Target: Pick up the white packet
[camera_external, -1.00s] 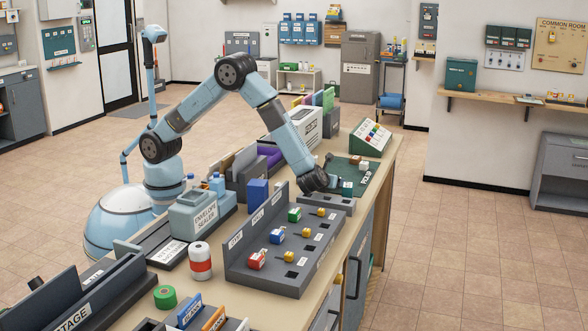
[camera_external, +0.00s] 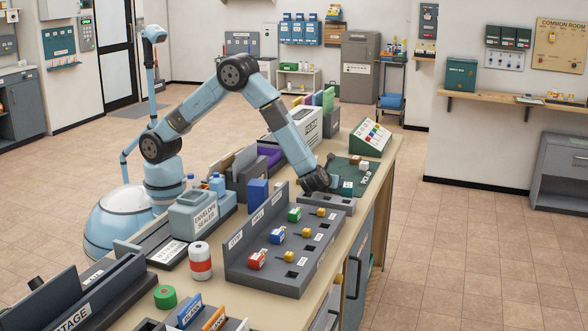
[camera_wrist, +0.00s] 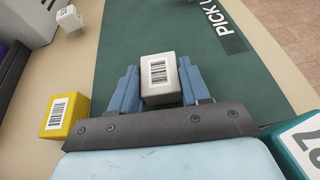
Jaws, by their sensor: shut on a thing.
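A white packet (camera_wrist: 158,79) with a barcode sits between the two blue fingers of my gripper (camera_wrist: 160,84) in the wrist view. The fingers are shut on its sides. It is over the green mat (camera_wrist: 150,25); whether it touches the mat I cannot tell. In the external view my gripper (camera_external: 331,181) is low at the mat's near end, and the held packet is hidden there.
A yellow packet (camera_wrist: 66,115) is left of my gripper, and a teal packet (camera_wrist: 300,146) is close on its right. Another pale packet (camera_wrist: 70,18) lies farther off, upper left. A grey sorting rack (camera_external: 270,275) stands nearer the camera on the counter.

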